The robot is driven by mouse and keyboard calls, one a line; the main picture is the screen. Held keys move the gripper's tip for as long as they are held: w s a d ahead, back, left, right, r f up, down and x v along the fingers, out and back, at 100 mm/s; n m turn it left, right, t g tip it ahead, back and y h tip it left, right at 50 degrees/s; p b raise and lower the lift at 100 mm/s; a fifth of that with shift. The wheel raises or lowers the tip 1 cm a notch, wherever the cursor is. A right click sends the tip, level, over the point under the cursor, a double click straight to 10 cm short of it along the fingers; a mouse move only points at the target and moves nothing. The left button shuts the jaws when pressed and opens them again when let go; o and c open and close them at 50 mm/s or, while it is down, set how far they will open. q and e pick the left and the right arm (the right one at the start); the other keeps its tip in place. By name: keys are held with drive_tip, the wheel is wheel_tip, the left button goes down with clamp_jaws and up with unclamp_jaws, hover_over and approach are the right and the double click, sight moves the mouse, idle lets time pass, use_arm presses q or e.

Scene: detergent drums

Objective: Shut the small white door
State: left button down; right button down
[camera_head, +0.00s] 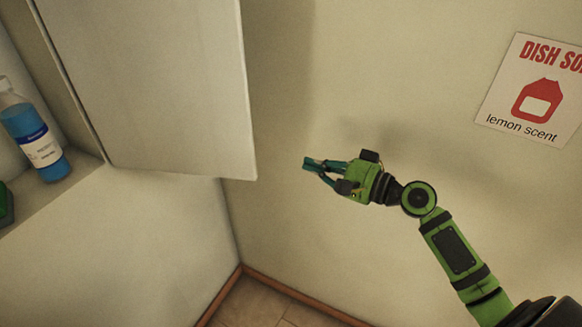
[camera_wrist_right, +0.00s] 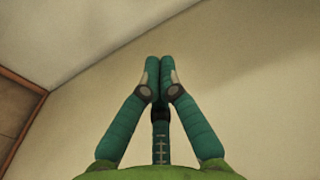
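The small white door (camera_head: 160,85) stands open in the upper left of the head view, its hinge side at the left along the cabinet opening. Its free edge reaches toward the middle of the picture. My right gripper (camera_head: 308,164) is to the right of the door's lower free corner, with a visible gap between them. In the right wrist view, the fingertips of my right gripper (camera_wrist_right: 159,68) are together with nothing between them. The door does not clearly show in the wrist view. My left gripper is not in view.
A blue bottle (camera_head: 33,135) with a white label stands on the shelf (camera_head: 60,195) inside the cabinet, beside a partly visible green item (camera_head: 5,205). A dish soap poster (camera_head: 535,92) hangs on the wall at the right. The wall between door and poster is bare.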

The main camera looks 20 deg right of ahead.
drive_tip(key=w+a+r+y+p, duration=0.1)
drive_tip(key=w+a+r+p, duration=0.2)
drive_tip(key=a+p, duration=0.3)
drive_tip(key=a, duration=0.3)
drive_tip(key=shift+w+a+r+n, duration=0.15)
drive_tip(key=shift+a+n, duration=0.15)
drive_tip(key=shift+a, duration=0.1)
idle(0.4)
